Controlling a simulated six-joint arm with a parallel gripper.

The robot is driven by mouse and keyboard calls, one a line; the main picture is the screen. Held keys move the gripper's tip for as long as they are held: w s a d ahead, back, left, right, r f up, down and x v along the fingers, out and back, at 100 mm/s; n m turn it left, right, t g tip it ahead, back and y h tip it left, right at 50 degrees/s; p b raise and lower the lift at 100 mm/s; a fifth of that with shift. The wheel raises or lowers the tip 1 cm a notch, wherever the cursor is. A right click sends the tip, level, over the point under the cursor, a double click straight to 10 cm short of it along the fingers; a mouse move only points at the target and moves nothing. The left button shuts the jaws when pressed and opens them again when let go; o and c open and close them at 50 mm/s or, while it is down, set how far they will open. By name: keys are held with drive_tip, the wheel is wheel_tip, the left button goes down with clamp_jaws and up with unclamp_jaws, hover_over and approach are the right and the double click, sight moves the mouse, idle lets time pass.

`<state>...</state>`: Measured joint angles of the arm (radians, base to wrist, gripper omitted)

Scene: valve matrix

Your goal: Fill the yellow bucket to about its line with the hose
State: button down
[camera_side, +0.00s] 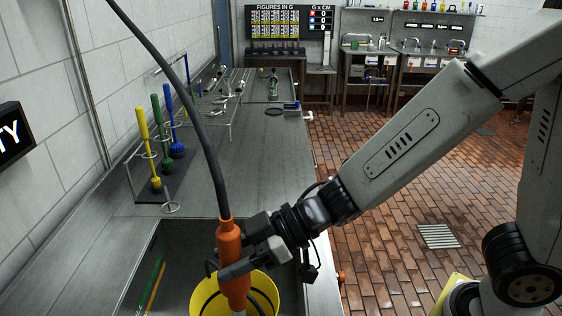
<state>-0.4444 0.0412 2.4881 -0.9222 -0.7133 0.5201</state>
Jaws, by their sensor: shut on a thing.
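My gripper (243,262) is shut on the orange handle of the hose (229,243). The dark hose line (190,85) runs from the top of the handle up and out of the picture at the upper left. The handle stands roughly upright, with its pale lower tip in front of or within the mouth of the yellow bucket (270,290). The bucket is in a sunken basin at the bottom of the view and is cut off by the lower edge. A dark curved line shows inside its mouth. Its fill line and any water level cannot be made out.
The basin (185,240) is set into a grey counter (265,160). A rack holds yellow, green and blue brushes (157,135) at left. Thin sticks (154,285) lean in the basin. A wire rack (225,95) stands farther back. The counter's middle is clear.

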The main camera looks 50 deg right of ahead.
drive_tip(key=shift+w+d, duration=0.1)
drive_tip(key=shift+w, duration=0.05)
drive_tip(key=w+d+f, duration=0.3)
drive_tip(key=w+d, duration=0.5)
drive_tip(key=shift+w+d, duration=0.3)
idle(0.7)
idle(6.0)
